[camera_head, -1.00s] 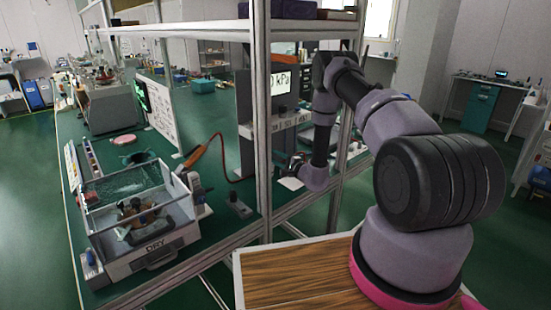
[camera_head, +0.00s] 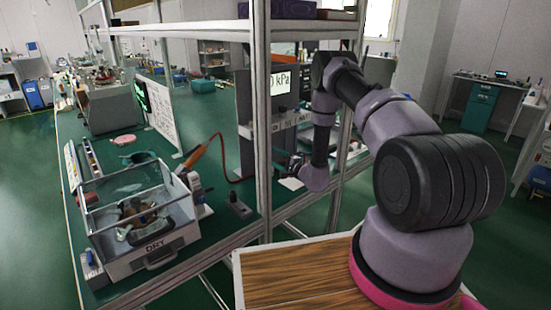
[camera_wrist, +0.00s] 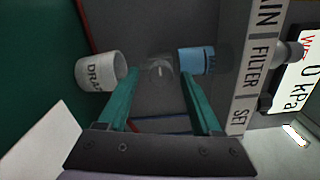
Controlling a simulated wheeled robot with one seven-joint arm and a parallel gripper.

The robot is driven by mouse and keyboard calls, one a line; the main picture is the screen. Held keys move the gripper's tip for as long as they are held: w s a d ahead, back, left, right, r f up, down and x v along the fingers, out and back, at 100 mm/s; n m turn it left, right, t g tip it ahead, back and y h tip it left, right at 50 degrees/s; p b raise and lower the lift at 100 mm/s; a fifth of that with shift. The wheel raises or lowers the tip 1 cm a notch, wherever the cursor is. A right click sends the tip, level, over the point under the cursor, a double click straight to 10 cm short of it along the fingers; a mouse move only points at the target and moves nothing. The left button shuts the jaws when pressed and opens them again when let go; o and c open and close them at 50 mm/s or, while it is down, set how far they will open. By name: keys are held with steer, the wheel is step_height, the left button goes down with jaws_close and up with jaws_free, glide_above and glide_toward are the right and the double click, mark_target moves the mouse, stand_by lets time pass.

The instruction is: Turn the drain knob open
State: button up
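My gripper (camera_wrist: 162,88) shows in the wrist view with its two teal fingers apart and nothing clearly held between them. A round grey fitting (camera_wrist: 160,71) lies beyond the gap between the fingertips; I cannot tell whether it is the drain knob. A white cup (camera_wrist: 97,73) marked "DRA" is beside the left finger, and a blue cup-like piece (camera_wrist: 196,60) is beyond the right finger. In the head view my gripper (camera_head: 284,160) is small and partly hidden near the grey panel (camera_head: 245,125).
A pressure display (camera_head: 281,83) reads "0 kPa" on the panel. Metal frame posts (camera_head: 263,120) stand close to my arm.

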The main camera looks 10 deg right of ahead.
steer(key=v, duration=1)
steer(key=shift+s+d, duration=0.2)
steer(key=shift+s, duration=0.15)
